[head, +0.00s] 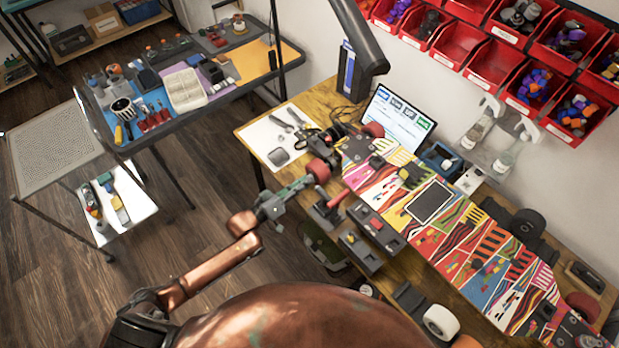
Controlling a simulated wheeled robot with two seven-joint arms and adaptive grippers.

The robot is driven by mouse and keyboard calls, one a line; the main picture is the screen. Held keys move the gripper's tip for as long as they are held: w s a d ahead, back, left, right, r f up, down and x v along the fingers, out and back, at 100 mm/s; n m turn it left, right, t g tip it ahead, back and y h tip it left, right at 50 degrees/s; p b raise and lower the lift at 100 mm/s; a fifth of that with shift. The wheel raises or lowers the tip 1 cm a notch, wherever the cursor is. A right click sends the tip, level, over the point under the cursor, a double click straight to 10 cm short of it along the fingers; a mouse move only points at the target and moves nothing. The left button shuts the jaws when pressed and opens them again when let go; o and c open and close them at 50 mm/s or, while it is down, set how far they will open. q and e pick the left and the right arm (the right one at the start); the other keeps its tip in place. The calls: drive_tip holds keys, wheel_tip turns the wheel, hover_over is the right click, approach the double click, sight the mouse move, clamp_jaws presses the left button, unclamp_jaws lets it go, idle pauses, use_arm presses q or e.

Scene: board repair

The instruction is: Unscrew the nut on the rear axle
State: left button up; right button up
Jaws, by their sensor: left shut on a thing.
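A brightly patterned skateboard deck (433,235) lies upside down along the workbench. At its upper left end is the rear axle (335,148), with one red wheel (318,171) on the near side and another red wheel (373,130) on the far side. My left gripper (284,198) reaches in from the lower left to just beside the near wheel. It is shut on a small greenish and reddish thing, probably a tool, whose end meets the wheel area. The nut is too small and too covered to make out. My right gripper does not show.
A laptop (398,119) stands behind the deck. Dark trays (361,252) sit along the bench's near edge. A lamp arm (356,35) hangs above. Red bins (459,45) line the wall. A side table (285,65) with tools stands at the upper left.

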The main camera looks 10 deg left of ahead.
use_arm(q)
drive_tip(key=shift+n, duration=0.6)
drive_tip(key=o, duration=1)
drive_tip(key=shift+c, duration=1)
drive_tip(key=m, duration=0.4)
drive_tip(key=shift+m, duration=0.9)
